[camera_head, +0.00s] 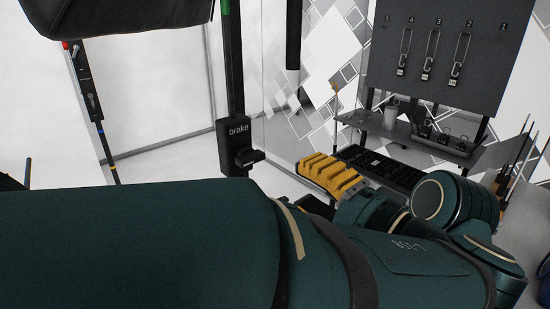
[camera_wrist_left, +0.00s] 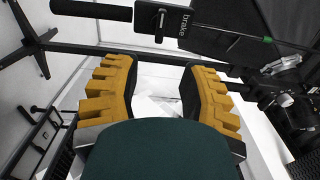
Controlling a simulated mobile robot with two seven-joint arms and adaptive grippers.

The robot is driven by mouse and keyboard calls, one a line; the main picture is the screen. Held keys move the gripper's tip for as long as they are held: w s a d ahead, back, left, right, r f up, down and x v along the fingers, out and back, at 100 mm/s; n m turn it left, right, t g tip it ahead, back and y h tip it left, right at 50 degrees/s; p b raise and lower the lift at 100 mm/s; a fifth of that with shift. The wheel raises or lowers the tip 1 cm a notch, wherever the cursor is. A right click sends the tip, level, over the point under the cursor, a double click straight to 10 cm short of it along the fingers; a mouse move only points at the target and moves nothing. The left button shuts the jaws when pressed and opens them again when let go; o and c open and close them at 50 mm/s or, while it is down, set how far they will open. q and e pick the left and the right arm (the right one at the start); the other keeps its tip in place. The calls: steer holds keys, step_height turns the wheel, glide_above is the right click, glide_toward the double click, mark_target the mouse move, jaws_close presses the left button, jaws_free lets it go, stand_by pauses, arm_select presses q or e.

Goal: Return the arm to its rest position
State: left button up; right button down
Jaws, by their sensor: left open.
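My left arm (camera_head: 140,240) is dark green and fills the lower part of the head view. My left gripper (camera_head: 330,175) has yellow toothed fingers and shows past the arm's wrist, low and right of the brake post. In the left wrist view my left gripper (camera_wrist_left: 157,70) is open and empty, with a finger on each side. The green shape at the bottom of that view is part of my arm. My right gripper is not in view.
A black post with a brake label and a lever (camera_head: 240,150) stands left of the gripper; it also shows in the left wrist view (camera_wrist_left: 165,20). A grey pegboard (camera_head: 445,45) with hanging carabiners stands at the right, above a tool shelf (camera_head: 410,135). White floor lies at the left.

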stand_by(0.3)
arm_select(q)
steer(key=w+a+f+m+g+h, duration=0.1)
steer(key=w+a+f+g, duration=0.15)
steer(key=f, duration=0.75)
steer(key=w+a+f+m+g+h, duration=0.1)
steer(key=a+f+g+h, duration=0.2)
steer(key=f, duration=0.6)
steer(key=w+a+f+g, duration=0.1)
steer(key=a+f+g, duration=0.3)
steer(key=f, duration=0.6)
steer(key=s+a+f+n+g+h, duration=0.1)
steer(key=s+f+n+g+h, duration=0.25)
steer(key=f, duration=0.55)
steer(key=s+f+n+g+h, duration=0.3)
steer(key=f+g+h, duration=0.15)
steer(key=f, duration=0.45)
steer(key=a+f+n+t+h, duration=0.2)
steer(key=a+f+n+t, duration=0.3)
steer(key=a+f+n, duration=0.1)
steer(key=shift+w+a+f+n+h, duration=0.35)
steer(key=shift+a+n, duration=0.35)
steer(key=shift+n, duration=0.45)
